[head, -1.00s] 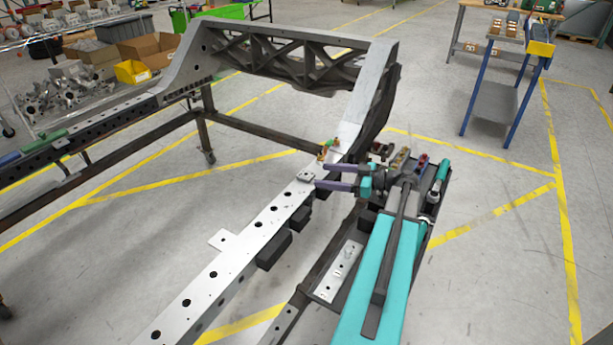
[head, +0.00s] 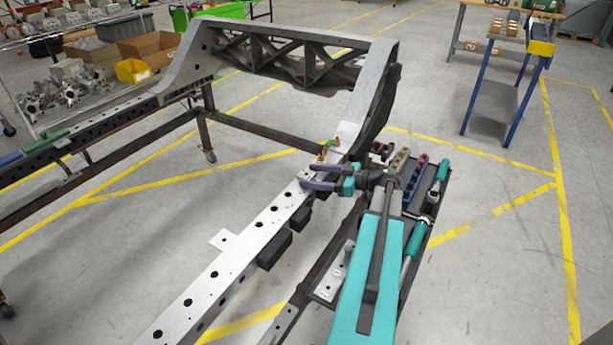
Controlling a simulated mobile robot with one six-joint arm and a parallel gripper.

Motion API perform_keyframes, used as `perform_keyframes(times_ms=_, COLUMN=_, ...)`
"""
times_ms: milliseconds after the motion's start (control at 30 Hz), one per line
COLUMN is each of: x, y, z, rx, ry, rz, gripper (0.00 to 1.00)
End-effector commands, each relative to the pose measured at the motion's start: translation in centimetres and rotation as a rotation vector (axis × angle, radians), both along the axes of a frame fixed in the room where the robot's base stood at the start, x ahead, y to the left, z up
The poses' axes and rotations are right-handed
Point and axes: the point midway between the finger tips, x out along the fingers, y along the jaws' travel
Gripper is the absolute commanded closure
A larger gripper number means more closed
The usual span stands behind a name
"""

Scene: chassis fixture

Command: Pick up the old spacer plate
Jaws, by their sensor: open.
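The old spacer plate (head: 306,175) appears to be the small grey plate lying on top of the long silver chassis rail (head: 262,228), just short of the brass-coloured fittings. My gripper (head: 306,178) is open at the plate, with its two purple fingers spread and pointing left. The fingertips reach to either side of the plate, one on its far side and one on its near side. The fingers partly hide the plate, and I cannot tell whether they touch it.
A dark tool tray (head: 436,200) with teal-handled tools lies to the right. A silver plate with holes (head: 336,272) lies beside my arm. The rail's near part is clear.

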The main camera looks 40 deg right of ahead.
Motion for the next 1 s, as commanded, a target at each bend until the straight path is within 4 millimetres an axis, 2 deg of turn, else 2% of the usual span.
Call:
perform_keyframes(times_ms=467, x=-0.05, y=-0.04, z=0.00, rx=0.000, ry=0.000, rz=-0.001, gripper=0.36)
perform_keyframes(times_ms=800, x=-0.06, y=-0.05, z=0.00, rx=0.000, ry=0.000, rz=-0.001, gripper=0.92)
perform_keyframes(times_ms=1000, x=-0.06, y=-0.06, z=0.06, rx=0.000, ry=-0.001, rz=-0.001, gripper=0.92)
